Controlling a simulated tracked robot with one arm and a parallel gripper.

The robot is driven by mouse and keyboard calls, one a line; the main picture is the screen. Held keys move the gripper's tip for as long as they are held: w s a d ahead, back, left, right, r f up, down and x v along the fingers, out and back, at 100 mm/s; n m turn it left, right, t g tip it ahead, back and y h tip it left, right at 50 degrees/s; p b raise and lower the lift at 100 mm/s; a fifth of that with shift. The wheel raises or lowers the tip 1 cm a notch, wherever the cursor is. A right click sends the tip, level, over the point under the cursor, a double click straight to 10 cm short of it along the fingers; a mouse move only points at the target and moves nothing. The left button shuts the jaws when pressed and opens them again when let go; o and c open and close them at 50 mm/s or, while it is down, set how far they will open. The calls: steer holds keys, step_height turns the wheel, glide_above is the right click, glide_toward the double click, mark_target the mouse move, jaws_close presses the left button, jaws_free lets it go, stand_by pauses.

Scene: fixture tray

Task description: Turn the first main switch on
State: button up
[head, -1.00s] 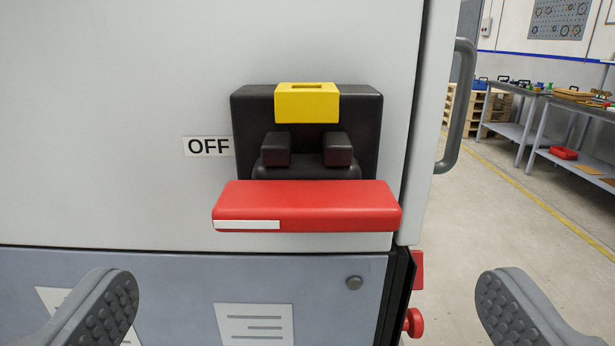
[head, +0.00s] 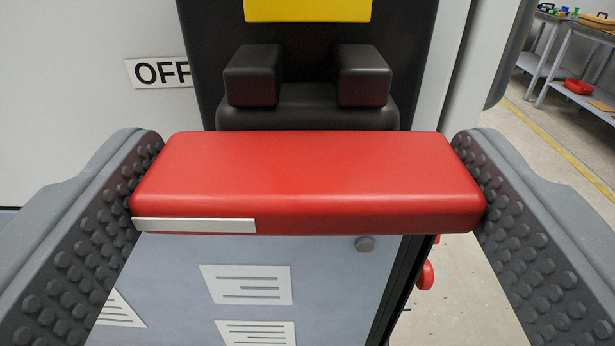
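The main switch is a black housing (head: 315,28) on a light grey cabinet door, with a yellow block (head: 308,9) at its top, cut off by the frame. Its wide red handle (head: 310,175) sticks out toward me below two black lugs, in the low position. A white label reading OFF (head: 160,72) is left of the housing, partly covered at its right edge. My gripper (head: 308,190) has one ridged grey finger at each end of the red handle. Both pads appear to press against the ends, with no gap visible.
The lower blue-grey panel (head: 330,290) carries white label plates and a round stud. A red knob (head: 426,275) shows at the cabinet's right edge. A grey door handle (head: 512,50) stands upper right. Workbenches are far off at right beyond open floor.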

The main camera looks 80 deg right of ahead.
steer(key=shift+n, duration=0.4)
steer(key=n+p, duration=0.1)
steer(key=n, duration=0.2)
steer(key=shift+r+n, duration=0.15)
steer(key=shift+n, duration=0.15)
steer(key=n+p, duration=0.3)
steer(key=n, duration=0.1)
steer(key=shift+w+n, duration=0.15)
steer(key=shift+n, duration=0.15)
steer(key=n+p, duration=0.4)
steer(key=n, duration=0.1)
steer(key=shift+a, duration=0.1)
steer(key=shift+f+n+p, duration=0.15)
steer(key=shift+n+p, duration=0.65)
steer(key=shift+n, duration=0.2)
steer(key=shift+f+n+p, duration=0.1)
steer(key=shift+n+p, duration=0.65)
steer(key=shift+n, duration=0.25)
steer(key=shift+f, duration=0.1)
steer(key=o, duration=1)
steer(key=shift+w, duration=0.1)
